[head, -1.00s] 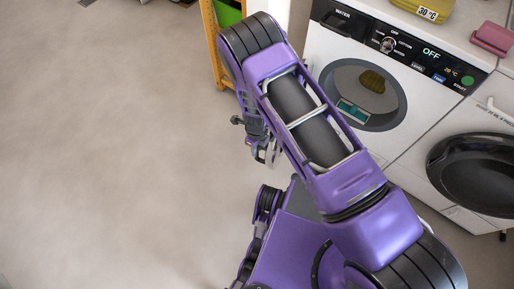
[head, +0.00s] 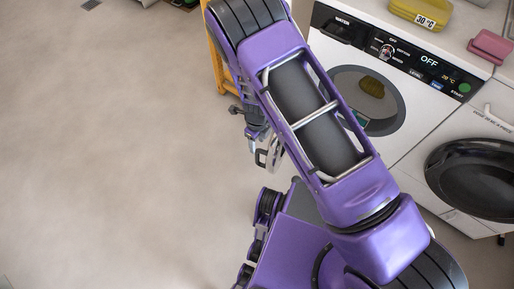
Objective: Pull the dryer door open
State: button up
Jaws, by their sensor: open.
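A white machine with a round dark door (head: 478,178) stands at the right edge; I take it to be the dryer. The door looks shut, and its right side is close to the picture's edge. To its left is a white machine with a control panel and a round grey-rimmed glass door (head: 388,98), partly covered by my purple arm; a yellowish item shows behind the glass. My gripper (head: 264,152) is small and partly hidden beside my arm, left of both machines. It is open and apart from both doors; nothing shows in it.
A yellow-green box marked 30 °C (head: 420,12) and a pink box (head: 491,46) sit on top of the machines. A yellow frame (head: 214,65) stands behind my arm. The grey floor (head: 110,160) at left is clear.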

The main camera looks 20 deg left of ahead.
notch_tip(320, 180, up, 8)
jog(key=p, duration=0.1)
jog(key=shift+r, duration=0.15)
dwell(0.5)
